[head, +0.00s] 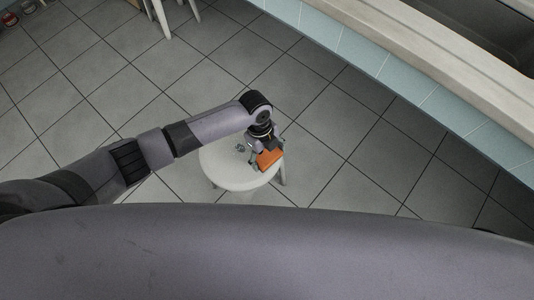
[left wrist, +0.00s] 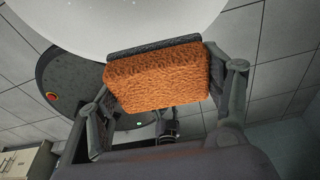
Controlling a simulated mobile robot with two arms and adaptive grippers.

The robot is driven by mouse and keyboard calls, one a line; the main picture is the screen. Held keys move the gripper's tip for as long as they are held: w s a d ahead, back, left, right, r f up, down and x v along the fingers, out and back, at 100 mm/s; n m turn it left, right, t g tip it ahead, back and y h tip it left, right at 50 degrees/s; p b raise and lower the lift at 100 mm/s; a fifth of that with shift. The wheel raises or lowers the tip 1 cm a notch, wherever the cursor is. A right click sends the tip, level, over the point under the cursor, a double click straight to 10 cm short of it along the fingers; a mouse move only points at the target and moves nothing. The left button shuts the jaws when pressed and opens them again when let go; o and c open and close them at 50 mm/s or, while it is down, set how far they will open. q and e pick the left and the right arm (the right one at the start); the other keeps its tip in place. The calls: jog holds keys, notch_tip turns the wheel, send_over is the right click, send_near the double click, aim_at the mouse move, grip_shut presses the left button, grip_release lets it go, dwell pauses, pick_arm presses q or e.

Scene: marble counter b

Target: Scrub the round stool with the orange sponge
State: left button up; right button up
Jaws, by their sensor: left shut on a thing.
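The round stool (head: 225,170) is white and stands on the tiled floor in the middle of the head view. Its pale seat (left wrist: 120,20) fills the top of the left wrist view. My left gripper (head: 264,152) is over the right part of the seat and is shut on the orange sponge (head: 269,159). The sponge (left wrist: 158,78) sits between the two fingers in the left wrist view, with a dark layer along its edge nearest the seat. I cannot tell whether it touches the seat.
A light counter edge (head: 430,50) over blue tiles runs along the upper right. Legs of another white piece of furniture (head: 160,15) show at the top. Small jars (head: 12,18) stand at the top left. Floor around the stool is clear.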

pick_arm(q)
jog(key=shift+r, duration=0.2)
pick_arm(e)
jog(key=shift+s+d, duration=0.15)
jog(key=shift+s, duration=0.4)
pick_arm(q)
notch_tip(320, 180, up, 3)
jog(key=p, duration=0.3)
jog(key=shift+r, duration=0.1)
pick_arm(e)
notch_tip(320, 180, up, 3)
jog(key=shift+w, duration=0.1)
